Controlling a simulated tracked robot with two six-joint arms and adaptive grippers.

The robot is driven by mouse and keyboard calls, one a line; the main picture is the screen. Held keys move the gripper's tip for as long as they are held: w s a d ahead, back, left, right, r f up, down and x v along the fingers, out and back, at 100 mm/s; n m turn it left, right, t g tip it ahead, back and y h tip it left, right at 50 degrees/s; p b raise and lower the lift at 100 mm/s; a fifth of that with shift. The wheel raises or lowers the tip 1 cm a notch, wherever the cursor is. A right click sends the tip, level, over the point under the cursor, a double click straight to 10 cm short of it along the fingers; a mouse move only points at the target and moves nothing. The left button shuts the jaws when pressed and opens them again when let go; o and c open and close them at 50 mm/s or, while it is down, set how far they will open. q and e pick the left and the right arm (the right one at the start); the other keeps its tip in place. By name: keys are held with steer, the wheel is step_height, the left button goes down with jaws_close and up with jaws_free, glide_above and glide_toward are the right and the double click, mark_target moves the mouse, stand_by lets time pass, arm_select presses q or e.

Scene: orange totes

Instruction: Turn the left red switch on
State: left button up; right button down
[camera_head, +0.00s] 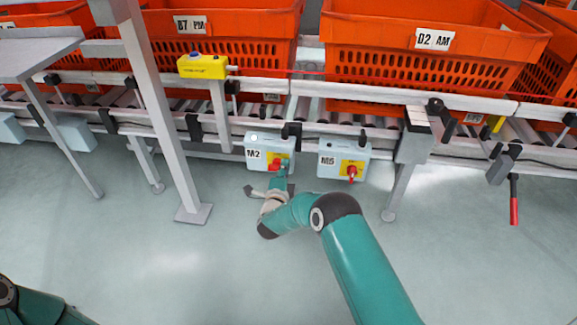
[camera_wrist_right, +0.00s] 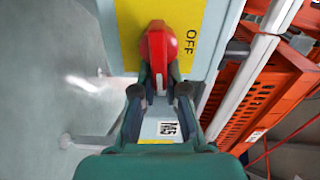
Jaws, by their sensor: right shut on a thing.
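The left red switch (camera_head: 275,162) sits on a yellow plate on the grey box labelled M2 (camera_head: 255,141), below the conveyor. My right gripper (camera_head: 279,168) is at this switch, and its fingers partly cover it in the head view. In the right wrist view the red handle (camera_wrist_right: 158,46) is between the fingertips of my right gripper (camera_wrist_right: 158,84), which is shut on it. The word OFF (camera_wrist_right: 190,42) shows on the yellow plate beside the handle. Part of my left arm shows at the lower left of the head view; its gripper is out of view.
A second red switch (camera_head: 352,173) is on the M5 box (camera_head: 328,160), just right. Orange totes (camera_head: 420,60) stand on the roller conveyor above. A yellow button box (camera_head: 203,67) and a grey post (camera_head: 160,110) are at the left. The floor in front is clear.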

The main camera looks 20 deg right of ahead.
steer(key=shift+a+f+m+y, duration=0.3)
steer(key=shift+a+f+y, duration=0.1)
steer(key=shift+a, duration=0.4)
steer(key=c, duration=1.2)
jaws_free()
steer(key=shift+d, duration=0.15)
steer(key=v, duration=1.2)
steer(key=shift+w, duration=0.1)
